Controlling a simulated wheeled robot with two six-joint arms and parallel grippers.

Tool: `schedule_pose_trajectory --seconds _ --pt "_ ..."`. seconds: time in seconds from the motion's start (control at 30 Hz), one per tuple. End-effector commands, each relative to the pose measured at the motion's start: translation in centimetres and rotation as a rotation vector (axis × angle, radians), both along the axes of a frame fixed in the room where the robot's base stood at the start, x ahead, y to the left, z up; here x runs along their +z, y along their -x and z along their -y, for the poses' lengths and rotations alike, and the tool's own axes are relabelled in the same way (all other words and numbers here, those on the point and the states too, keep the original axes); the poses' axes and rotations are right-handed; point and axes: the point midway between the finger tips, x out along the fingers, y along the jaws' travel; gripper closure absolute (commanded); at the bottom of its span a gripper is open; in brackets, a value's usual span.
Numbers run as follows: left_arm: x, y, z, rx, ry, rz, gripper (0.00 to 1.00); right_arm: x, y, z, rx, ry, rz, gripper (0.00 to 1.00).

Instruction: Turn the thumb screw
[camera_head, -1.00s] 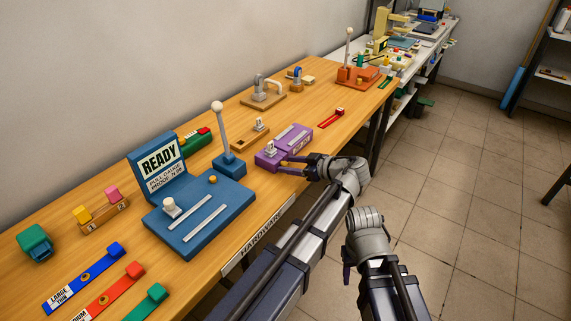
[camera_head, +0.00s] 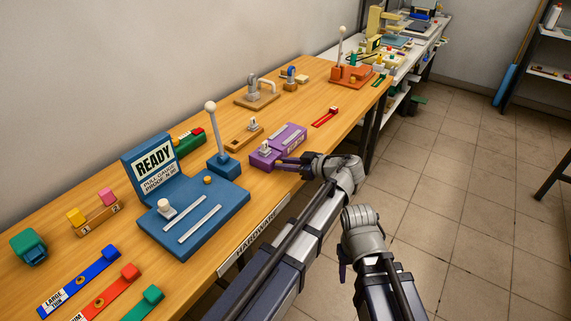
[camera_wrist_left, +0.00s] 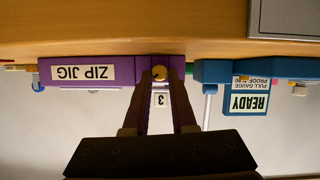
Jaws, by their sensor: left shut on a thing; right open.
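The purple zip jig (camera_head: 290,140) sits near the front edge of the wooden bench. Its brass thumb screw (camera_wrist_left: 160,72) shows on the jig's side in the left wrist view, above a label with a 3. My left gripper (camera_wrist_left: 160,80) is shut on the thumb screw, one finger on each side. In the head view my left gripper (camera_head: 277,166) reaches the jig's front side from the right, and its fingers hide the screw there. My right gripper (camera_head: 343,271) is open and empty, off the bench's front edge, partly hidden by its wrist.
A blue gauge (camera_head: 195,218) with a READY sign stands left of the jig. A small wooden block (camera_head: 244,132) lies behind the jig, and a red strip (camera_head: 325,117) lies to its right. The tiled floor (camera_head: 450,200) is clear.

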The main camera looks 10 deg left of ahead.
Motion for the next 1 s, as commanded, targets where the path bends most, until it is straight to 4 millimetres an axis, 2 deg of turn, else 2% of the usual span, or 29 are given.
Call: schedule_pose_trajectory --seconds 0.37,0.67,1.0 --pt "-0.1 -0.4 0.2 0.001 -0.058 -0.157 1.0 -0.1 0.0 0.0 0.0 0.0 0.0 0.5" --pt "-0.4 -0.8 0.3 0.001 -0.151 -0.419 1.0 -0.8 0.0 0.0 0.0 0.0 0.0 0.5" --pt "-0.7 -1.1 0.4 0.001 -0.262 -0.723 1.0 -2.5 0.0 0.0 0.0 0.0 0.0 0.5"
